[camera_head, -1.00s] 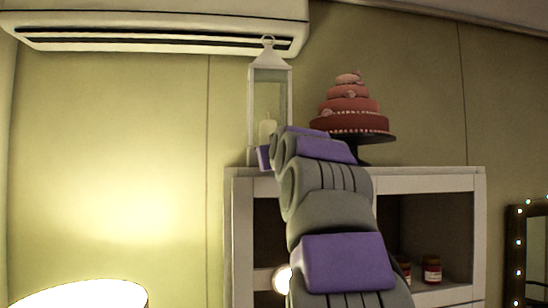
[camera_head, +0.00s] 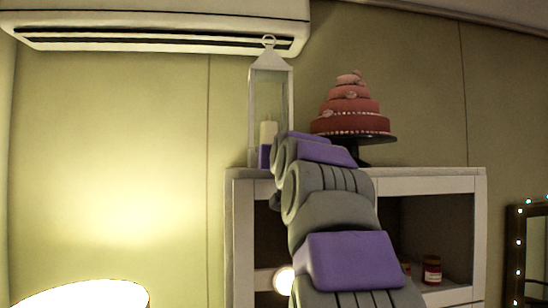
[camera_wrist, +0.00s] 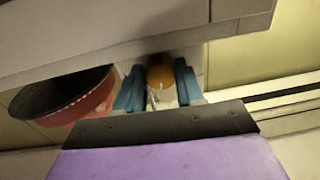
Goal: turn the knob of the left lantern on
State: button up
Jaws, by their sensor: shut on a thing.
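One lantern (camera_head: 270,62), white with clear panes and a ring on top, stands upright on the left end of the white cabinet's top. A pale candle (camera_head: 268,133) shows inside it. My arm reaches up in front of the cabinet and hides the lantern's lower right side. In the wrist view, my gripper (camera_wrist: 160,88) has its two blue fingers shut on a small, round, orange-brown knob (camera_wrist: 160,72). The lantern's body around the knob cannot be made out clearly there. My gripper's fingers are hidden in the head view.
A tiered red-pink cake (camera_head: 350,105) on a dark turntable (camera_head: 378,138) stands close to the right of the lantern. The white cabinet (camera_head: 430,185) has open shelves with jars (camera_head: 432,270). An air conditioner (camera_head: 150,30) hangs above left.

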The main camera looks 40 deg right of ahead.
jog(key=shift+s+r+m+p, duration=0.15)
jog(key=shift+m+p, duration=0.4)
jog(key=shift+m, duration=0.95)
jog(key=o, duration=0.7)
jog(key=shift+c, duration=0.2)
jog(key=o, duration=0.3)
jog(key=shift+s, duration=0.1)
jog(key=shift+o, duration=0.4)
jog(key=shift+w, duration=0.25)
jog(key=b+v, duration=0.4)
jog(key=v, duration=1.3)
jog(key=shift+s+a+f, duration=0.15)
jog(key=shift+f, duration=0.15)
